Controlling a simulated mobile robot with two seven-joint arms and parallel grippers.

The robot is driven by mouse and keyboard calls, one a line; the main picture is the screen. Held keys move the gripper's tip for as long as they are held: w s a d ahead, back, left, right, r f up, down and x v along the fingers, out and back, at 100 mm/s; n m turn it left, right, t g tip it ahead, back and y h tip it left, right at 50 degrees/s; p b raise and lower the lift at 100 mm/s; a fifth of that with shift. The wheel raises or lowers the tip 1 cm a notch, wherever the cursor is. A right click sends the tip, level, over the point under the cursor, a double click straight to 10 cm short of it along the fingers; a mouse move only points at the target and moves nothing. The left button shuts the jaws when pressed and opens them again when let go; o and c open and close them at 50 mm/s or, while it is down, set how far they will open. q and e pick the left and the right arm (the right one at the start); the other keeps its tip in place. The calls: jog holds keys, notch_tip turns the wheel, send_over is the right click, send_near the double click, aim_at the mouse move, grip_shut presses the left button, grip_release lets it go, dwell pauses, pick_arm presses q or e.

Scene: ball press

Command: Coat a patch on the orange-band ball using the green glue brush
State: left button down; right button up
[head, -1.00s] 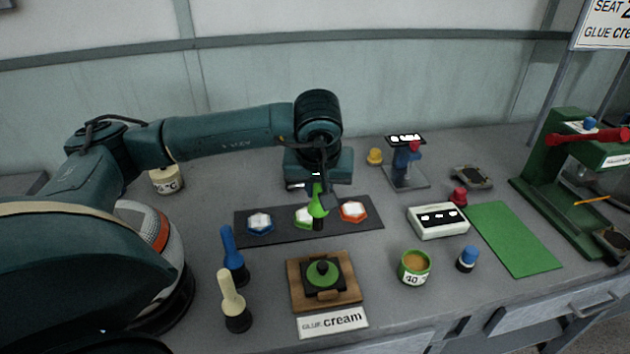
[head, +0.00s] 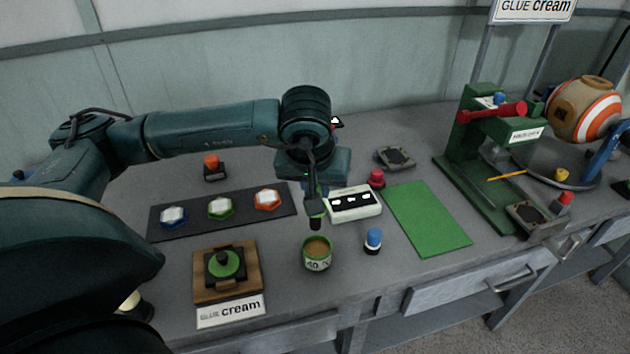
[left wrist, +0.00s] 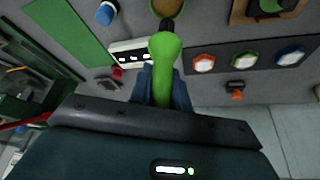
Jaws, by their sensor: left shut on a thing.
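My left gripper (head: 313,196) points down and is shut on the green glue brush (head: 317,209), whose dark tip hangs just above and behind the glue pot. The left wrist view shows the brush's green handle (left wrist: 165,62) between my fingers (left wrist: 160,85). The green-banded pot (head: 317,260) is marked 40 and holds brown glue; its edge shows in the left wrist view (left wrist: 168,5). A white ball with orange bands (head: 597,108) and a brown square patch rests at the far right, beyond the green press. My right gripper is not in view.
The green press (head: 478,150) with a red handle stands between pot and ball. A green mat (head: 428,220), white box (head: 355,204) and blue-capped brush (head: 373,241) lie nearby. A dark strip (head: 190,211) holds three hexagonal pieces. A wooden block (head: 250,285) stands at front left.

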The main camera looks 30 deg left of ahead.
pick_arm(q)
jog(key=shift+w+d+f, duration=0.1)
jog(key=shift+d+f, duration=0.05)
jog(key=shift+d, duration=0.05)
jog(key=shift+a+f+b, duration=0.1)
jog(key=shift+f+b, duration=0.45)
jog(key=shift+f, duration=0.3)
notch_tip(320, 180, down, 3)
jog(key=shift+r+b, duration=0.15)
jog(key=shift+b, duration=0.5)
jog(key=shift+f, duration=0.7)
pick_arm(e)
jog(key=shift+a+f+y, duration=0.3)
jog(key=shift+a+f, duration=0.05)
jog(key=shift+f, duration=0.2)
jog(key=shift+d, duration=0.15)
pick_arm(q)
jog(key=shift+f+b, duration=0.3)
jog(key=shift+b, duration=0.3)
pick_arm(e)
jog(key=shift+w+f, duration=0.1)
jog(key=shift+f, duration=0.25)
pick_arm(q)
jog(key=shift+f+b, duration=0.3)
jog(key=shift+b, duration=0.25)
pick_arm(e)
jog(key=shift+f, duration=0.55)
